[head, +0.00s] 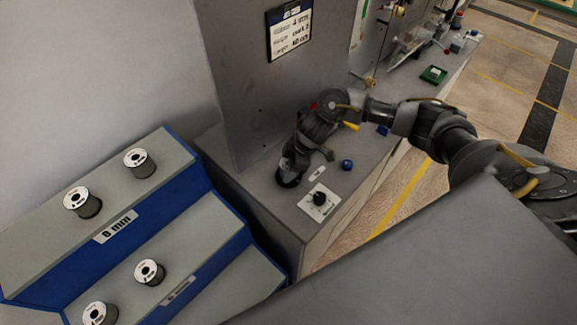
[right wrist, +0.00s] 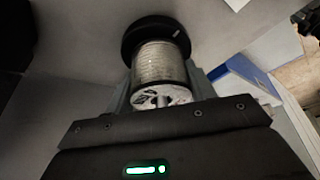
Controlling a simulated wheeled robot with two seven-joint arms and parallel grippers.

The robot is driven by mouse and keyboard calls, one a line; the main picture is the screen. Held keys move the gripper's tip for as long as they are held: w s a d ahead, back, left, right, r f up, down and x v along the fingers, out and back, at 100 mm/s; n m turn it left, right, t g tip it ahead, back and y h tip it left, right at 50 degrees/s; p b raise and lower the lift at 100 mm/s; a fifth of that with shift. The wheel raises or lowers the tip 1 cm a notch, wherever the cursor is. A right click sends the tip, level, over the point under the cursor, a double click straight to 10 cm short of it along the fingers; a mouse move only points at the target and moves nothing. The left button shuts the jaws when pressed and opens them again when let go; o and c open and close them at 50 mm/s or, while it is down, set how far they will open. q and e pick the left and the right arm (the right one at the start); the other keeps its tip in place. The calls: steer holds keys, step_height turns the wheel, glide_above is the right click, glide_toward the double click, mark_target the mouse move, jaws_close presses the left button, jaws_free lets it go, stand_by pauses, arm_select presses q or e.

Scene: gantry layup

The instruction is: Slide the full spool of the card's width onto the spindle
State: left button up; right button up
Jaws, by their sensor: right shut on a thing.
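My right gripper (head: 292,160) is shut on a spool (right wrist: 160,65), low in front of the grey panel. In the right wrist view the spool has pale windings and a white labelled near end, with a finger on each side. A wider black disc (right wrist: 155,35) is at the spool's far end, and it also shows below the gripper in the head view (head: 289,178). I cannot tell whether the spool is around a spindle, as its far end is hidden. The card (head: 290,30) hangs on the panel; its handwriting is too small to read. My left gripper is out of view.
A stepped blue-and-grey rack (head: 150,222) at left holds several spools, with a width label (head: 115,226) on it. A black knob on a white plate (head: 319,205) and a blue button (head: 347,164) are on the bench (head: 270,205). A green box (head: 433,74) lies farther back.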

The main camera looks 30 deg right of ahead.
steer(key=shift+f, duration=0.1)
steer(key=o, duration=1.4)
steer(key=b+v, duration=0.1)
steer(key=v, duration=1)
steer(key=shift+f, duration=0.1)
